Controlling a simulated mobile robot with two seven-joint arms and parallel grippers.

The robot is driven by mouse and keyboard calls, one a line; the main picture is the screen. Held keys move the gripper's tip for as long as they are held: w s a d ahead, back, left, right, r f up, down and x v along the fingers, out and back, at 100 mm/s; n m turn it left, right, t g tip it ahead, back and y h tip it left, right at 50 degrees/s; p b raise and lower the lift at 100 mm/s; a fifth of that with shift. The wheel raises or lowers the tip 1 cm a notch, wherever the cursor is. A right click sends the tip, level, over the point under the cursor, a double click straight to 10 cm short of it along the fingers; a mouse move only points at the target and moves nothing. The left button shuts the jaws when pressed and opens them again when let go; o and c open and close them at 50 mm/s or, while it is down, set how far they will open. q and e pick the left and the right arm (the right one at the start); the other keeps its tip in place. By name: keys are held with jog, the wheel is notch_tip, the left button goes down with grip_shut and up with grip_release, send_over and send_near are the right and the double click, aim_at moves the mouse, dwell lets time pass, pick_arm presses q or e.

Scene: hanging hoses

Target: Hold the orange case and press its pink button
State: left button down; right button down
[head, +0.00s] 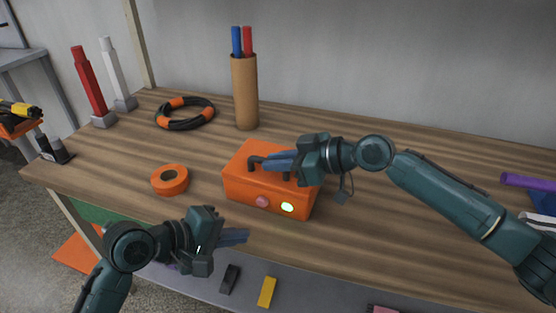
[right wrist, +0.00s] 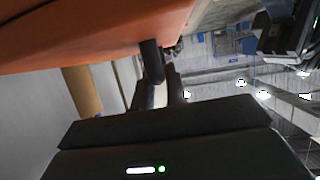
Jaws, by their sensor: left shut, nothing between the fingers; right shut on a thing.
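The orange case (head: 240,184) stands on the wooden workbench, with a dark handle (head: 256,160) on top. Its front face carries a pink button (head: 263,201) and a lit pale green round light (head: 287,207). My right gripper (head: 278,162) is shut on the handle. In the right wrist view, the orange case (right wrist: 90,30) fills the top left, and the dark handle (right wrist: 152,62) is between the fingers. My left gripper (head: 236,237) is shut and empty, in front of and below the case's front face, apart from the button.
A roll of orange tape (head: 170,180) lies left of the case. Behind are a black-and-orange hose ring (head: 185,113) and a cardboard tube (head: 245,95) holding blue and red sticks. A lower shelf holds a yellow block (head: 267,292). The bench is clear behind the right arm.

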jog(key=shift+s+d+f, duration=0.1)
jog(key=shift+f, duration=0.45)
jog(key=c, duration=1.6)
grip_release()
jog(key=shift+c, duration=0.2)
jog(key=o, duration=0.3)
jog(key=shift+r, duration=0.3)
